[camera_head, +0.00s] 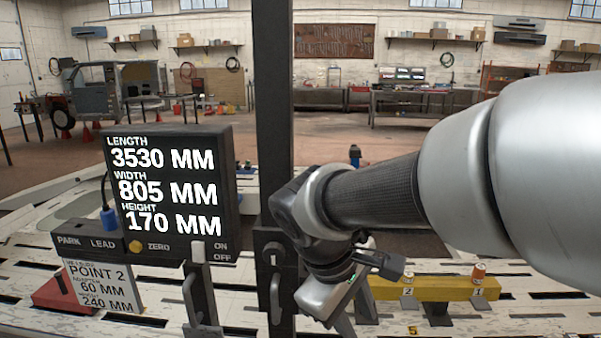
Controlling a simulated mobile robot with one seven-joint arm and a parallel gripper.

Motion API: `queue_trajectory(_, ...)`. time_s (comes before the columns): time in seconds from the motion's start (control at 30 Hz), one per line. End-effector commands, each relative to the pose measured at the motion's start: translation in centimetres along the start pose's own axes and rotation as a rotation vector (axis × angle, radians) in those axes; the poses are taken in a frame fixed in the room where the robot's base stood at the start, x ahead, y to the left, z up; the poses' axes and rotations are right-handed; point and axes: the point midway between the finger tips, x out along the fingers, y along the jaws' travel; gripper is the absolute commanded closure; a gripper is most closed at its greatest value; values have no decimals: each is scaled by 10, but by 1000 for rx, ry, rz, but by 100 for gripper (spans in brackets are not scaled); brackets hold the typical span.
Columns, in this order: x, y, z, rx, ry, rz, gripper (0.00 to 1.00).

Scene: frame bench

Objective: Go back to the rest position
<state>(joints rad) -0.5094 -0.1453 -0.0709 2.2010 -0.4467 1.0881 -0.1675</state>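My arm reaches in from the right edge, and its wrist bends down near the middle of the view. My gripper (345,297) hangs below the wrist, in front of a dark upright post (272,100) and left of a yellow bar (440,288). Its fingertips are not clear, so I cannot tell whether it is open or shut, or whether it touches anything. A black display (172,178) left of the post reads length 3530 mm, width 805 mm, height 170 mm.
A blue plug (108,219) with a cable sits at the display's base panel (150,246). A lever (188,300) and a "Point 2" card (104,287) stand below. The slotted bench (540,318) is bare at lower right.

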Motion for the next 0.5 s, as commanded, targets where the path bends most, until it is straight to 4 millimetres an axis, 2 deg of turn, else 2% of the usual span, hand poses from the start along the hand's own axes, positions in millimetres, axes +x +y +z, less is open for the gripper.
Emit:
queue_trajectory(0.03, -6, 3, 21, 125, 51, -35, 68)
queue_trajectory(0.2, -20, -1, 58, 445, 192, -121, 68)
queue_trajectory(0.5, -36, -8, 92, 822, 373, -177, 68)
